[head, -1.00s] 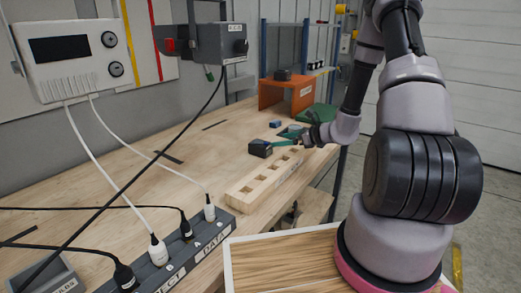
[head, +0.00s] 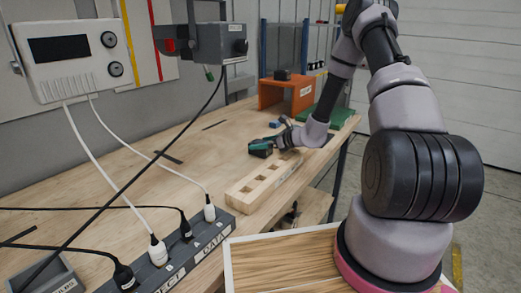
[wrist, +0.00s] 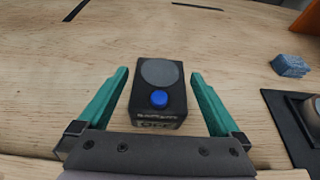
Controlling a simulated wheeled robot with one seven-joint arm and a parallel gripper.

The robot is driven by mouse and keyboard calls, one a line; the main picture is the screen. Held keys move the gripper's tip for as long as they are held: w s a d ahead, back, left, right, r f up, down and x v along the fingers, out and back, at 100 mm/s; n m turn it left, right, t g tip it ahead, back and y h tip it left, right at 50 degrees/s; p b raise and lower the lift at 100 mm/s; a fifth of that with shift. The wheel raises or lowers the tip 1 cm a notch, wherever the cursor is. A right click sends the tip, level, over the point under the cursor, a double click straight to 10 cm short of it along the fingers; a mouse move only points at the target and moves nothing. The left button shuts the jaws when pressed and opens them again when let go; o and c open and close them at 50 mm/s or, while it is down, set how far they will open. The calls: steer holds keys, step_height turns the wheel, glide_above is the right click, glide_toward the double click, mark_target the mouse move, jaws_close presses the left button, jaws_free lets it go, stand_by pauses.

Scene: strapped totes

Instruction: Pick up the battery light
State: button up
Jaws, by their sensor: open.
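The battery light (wrist: 158,92) is a small black box with a round grey lens and a blue button on top. Its front face carries a label, of which "OFF" is readable. My gripper (wrist: 163,80) is open, with its two green fingers on either side of the light. Gaps show between the light and both fingers. In the head view the battery light (head: 258,150) sits on the wooden bench, partly hidden by my gripper (head: 264,147), which is low over it.
A wooden block with square holes (head: 265,182) lies just in front. A blue piece (wrist: 290,66) and a black tray-like item (wrist: 300,125) are to the right. An orange stand (head: 275,95) is farther back. The bench to the left is clear.

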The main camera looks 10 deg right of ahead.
steer(key=c, duration=1.5)
jaws_close()
steer(key=shift+r, duration=0.2)
